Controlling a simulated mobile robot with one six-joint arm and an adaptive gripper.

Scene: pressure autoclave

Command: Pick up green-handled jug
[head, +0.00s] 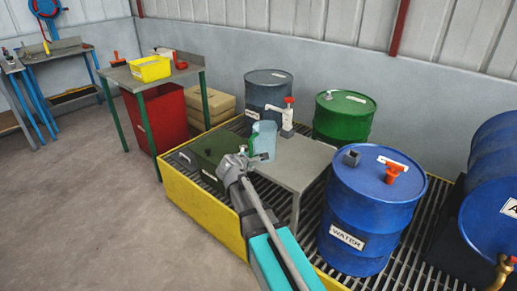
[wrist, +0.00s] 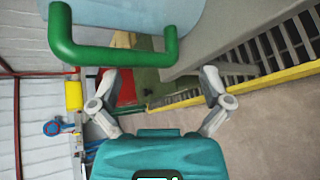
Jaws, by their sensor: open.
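The jug (head: 264,138) is pale blue and see-through. It stands upright at the near left end of a small grey table (head: 297,163), in front of a white pump with a red top. In the wrist view its body (wrist: 175,14) fills the top, and its thick green handle (wrist: 115,54) crosses the upper left. My gripper (head: 250,158) is beside the jug on its near left side in the head view. In the wrist view my gripper (wrist: 160,82) is open and empty, with its fingers spread wide just below the handle. Whether either finger touches the handle is unclear.
A blue water drum (head: 350,225) stands right of the table, with green (head: 344,118) and grey-blue (head: 262,92) drums behind. A dark green jerrycan (head: 209,148) is left of the jug. All stand within a yellow-edged grate (head: 203,209). The floor at left is clear.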

